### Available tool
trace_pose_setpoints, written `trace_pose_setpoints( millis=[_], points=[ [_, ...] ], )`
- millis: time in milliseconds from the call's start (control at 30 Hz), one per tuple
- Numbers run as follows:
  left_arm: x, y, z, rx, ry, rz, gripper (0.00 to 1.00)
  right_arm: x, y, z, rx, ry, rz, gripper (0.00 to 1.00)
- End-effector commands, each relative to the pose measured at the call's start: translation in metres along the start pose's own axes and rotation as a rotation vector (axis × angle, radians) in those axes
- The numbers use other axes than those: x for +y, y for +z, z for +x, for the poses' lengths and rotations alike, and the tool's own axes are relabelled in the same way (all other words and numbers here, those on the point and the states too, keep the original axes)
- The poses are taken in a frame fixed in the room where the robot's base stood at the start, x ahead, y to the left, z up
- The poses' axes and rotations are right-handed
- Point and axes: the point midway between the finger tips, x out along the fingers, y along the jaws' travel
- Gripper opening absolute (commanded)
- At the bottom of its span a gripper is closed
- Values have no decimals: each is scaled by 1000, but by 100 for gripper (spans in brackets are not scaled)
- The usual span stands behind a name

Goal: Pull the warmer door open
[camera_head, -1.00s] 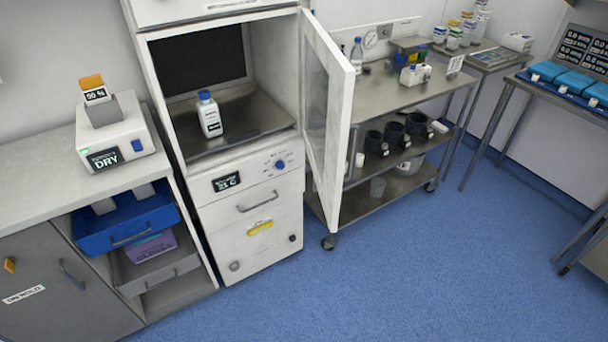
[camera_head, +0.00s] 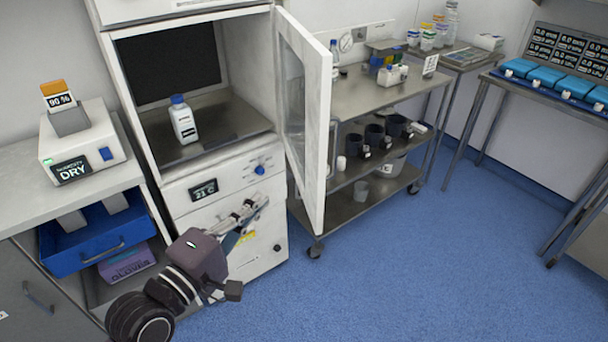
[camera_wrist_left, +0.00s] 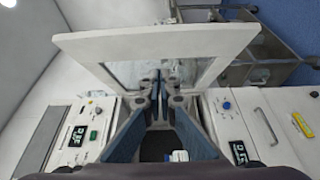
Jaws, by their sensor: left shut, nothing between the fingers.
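The warmer is a white cabinet, and its door (camera_head: 314,130), white-framed with a glass pane, stands wide open, swung out to the right. A white bottle with a blue cap (camera_head: 183,120) stands upright inside on the metal floor. My left gripper (camera_head: 258,203) is in front of the drawer and control panel below the opening, left of the door. It is shut and empty. In the left wrist view, the closed fingertips (camera_wrist_left: 160,76) overlap the door's pane, and the door frame (camera_wrist_left: 90,45) spans the top. I cannot see contact with the door. My right gripper is out of view.
A steel cart (camera_head: 375,95) with dark cups on its shelf stands right of the door. A counter with a white device reading DRY (camera_head: 85,145) and an open blue drawer (camera_head: 95,240) is at left. The blue floor (camera_head: 400,270) is clear at right.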

Motion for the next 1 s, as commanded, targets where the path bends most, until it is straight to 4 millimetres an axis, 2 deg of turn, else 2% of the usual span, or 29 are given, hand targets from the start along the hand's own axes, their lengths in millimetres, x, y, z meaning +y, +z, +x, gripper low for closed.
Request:
trace_pose_setpoints(
  millis=[167,600,733,1000],
  points=[
    [3,0,19,0,2,-2,0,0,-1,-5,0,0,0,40],
    [2,2,103,-1,0,-1,0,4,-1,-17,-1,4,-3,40],
    [2,18,116,0,0,-3,0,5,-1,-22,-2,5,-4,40],
    [0,28,126,1,-1,2,0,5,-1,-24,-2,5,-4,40]
  ],
)
